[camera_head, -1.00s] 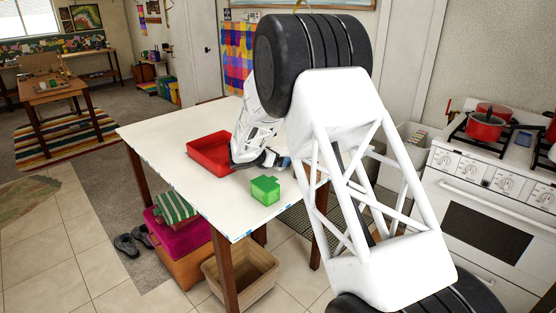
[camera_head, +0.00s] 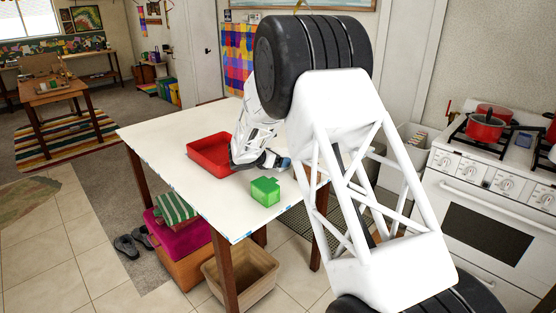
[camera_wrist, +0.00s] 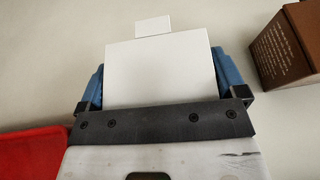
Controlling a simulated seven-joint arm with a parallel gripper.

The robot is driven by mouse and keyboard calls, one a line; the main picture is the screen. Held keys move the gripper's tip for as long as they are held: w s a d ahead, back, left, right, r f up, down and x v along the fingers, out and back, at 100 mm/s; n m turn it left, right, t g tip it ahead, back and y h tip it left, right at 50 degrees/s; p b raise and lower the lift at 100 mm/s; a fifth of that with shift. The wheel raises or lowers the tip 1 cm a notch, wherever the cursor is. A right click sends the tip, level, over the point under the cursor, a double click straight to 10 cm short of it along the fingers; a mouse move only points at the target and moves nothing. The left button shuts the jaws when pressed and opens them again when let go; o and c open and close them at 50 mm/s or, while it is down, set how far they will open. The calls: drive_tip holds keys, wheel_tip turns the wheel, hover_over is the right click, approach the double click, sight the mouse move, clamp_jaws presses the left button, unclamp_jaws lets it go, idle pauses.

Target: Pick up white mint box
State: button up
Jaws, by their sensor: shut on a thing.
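The white mint box (camera_wrist: 160,65) is plain white, with a narrower white piece at its far end in the wrist view. It sits between the blue fingers of my gripper (camera_wrist: 162,82), which is shut on it. In the head view my gripper (camera_head: 282,163) is low over the white table, just right of the red tray. I cannot make out the white box there; my arm and gripper hide that area. I cannot tell whether the box touches the table.
The red tray (camera_head: 193,151) lies left of my gripper; its edge shows in the wrist view (camera_wrist: 30,155). A green box (camera_head: 265,192) stands nearer the table's front edge. A brown box with print (camera_wrist: 286,48) is close on the right. The table's left part (camera_head: 160,128) is clear.

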sight(278, 152)
drive_tip(key=shift+r, duration=5.05)
drive_tip(key=shift+a, duration=0.1)
